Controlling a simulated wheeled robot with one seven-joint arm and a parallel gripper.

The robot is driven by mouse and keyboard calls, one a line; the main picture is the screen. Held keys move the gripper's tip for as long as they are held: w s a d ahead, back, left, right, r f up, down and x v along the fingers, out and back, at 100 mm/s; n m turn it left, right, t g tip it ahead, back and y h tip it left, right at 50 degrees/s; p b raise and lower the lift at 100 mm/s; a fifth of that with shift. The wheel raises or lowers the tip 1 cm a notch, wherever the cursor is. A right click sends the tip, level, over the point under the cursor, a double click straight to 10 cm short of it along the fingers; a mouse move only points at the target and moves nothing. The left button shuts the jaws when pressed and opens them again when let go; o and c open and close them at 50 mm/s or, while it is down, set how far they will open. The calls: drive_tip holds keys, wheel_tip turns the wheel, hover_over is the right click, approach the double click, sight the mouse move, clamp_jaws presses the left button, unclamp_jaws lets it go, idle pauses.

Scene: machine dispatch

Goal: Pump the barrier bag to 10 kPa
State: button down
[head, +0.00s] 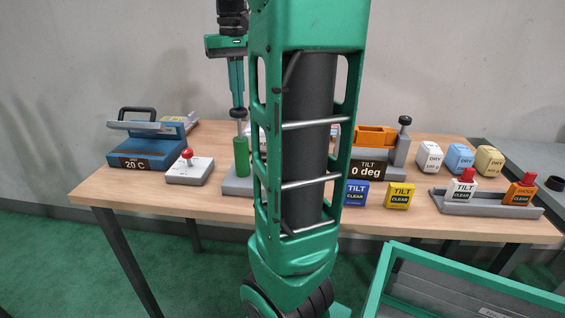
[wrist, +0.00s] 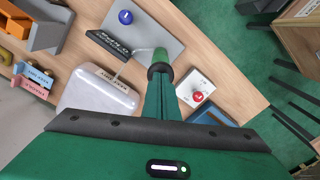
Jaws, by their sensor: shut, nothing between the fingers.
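The pump shows as an upright green cylinder (head: 241,157) on a grey base (head: 236,186), with a thin pale rod above it. My gripper (head: 238,111) is shut and empty, directly above this rod, pointing down. I cannot tell whether it touches the pump top. In the wrist view, my gripper (wrist: 159,72) covers most of the pump, and part of the green cylinder (wrist: 161,54) shows past it. The pale, shiny barrier bag (wrist: 98,97) lies beside the pump. A dark display (wrist: 112,44) stands by the pump, its reading too small to read. My arm hides the bag in the head view.
A white box with a red button (head: 188,169) and a blue 20 C machine (head: 147,138) stand left of the pump. A tilt display (head: 367,170), tilt blocks and dry blocks (head: 429,156) stand right. A green-rimmed bin (head: 470,287) is at front right.

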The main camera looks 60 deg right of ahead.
drive_tip(key=shift+f, duration=1.2)
idle(0.8)
idle(0.5)
